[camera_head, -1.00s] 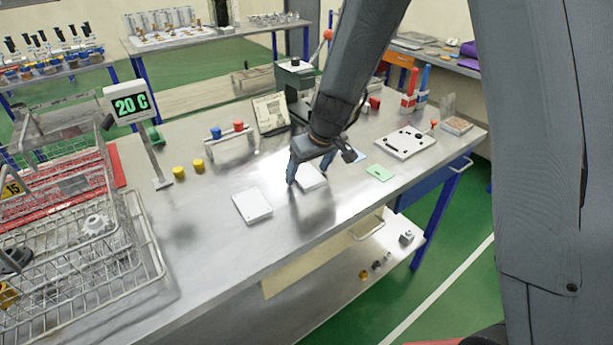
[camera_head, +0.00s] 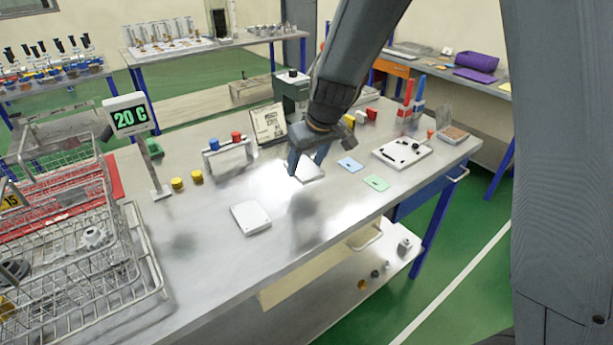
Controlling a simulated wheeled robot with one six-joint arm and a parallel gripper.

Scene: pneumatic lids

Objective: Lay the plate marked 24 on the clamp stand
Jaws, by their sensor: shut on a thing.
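My gripper (camera_head: 307,160) points down over the middle of the bench, its two dark fingers at a pale flat plate (camera_head: 309,172). It is shut on this plate; the fingers and wrist cover part of it. Whether the plate is clear of the bench top is hard to tell. A second pale plate (camera_head: 250,217) lies flat on the bench, left of and nearer than the gripper. No number is readable on either plate. A white board with black fittings (camera_head: 402,152) lies to the right. I cannot tell for certain which fixture is the clamp stand.
A small rack with blue and red knobs (camera_head: 227,150), yellow caps (camera_head: 177,183) and a 20 C display (camera_head: 128,115) stand left. A green machine (camera_head: 292,88) and sign (camera_head: 268,123) stand behind. Blue (camera_head: 350,165) and green (camera_head: 376,182) cards lie right. Wire baskets (camera_head: 85,250) fill the left end.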

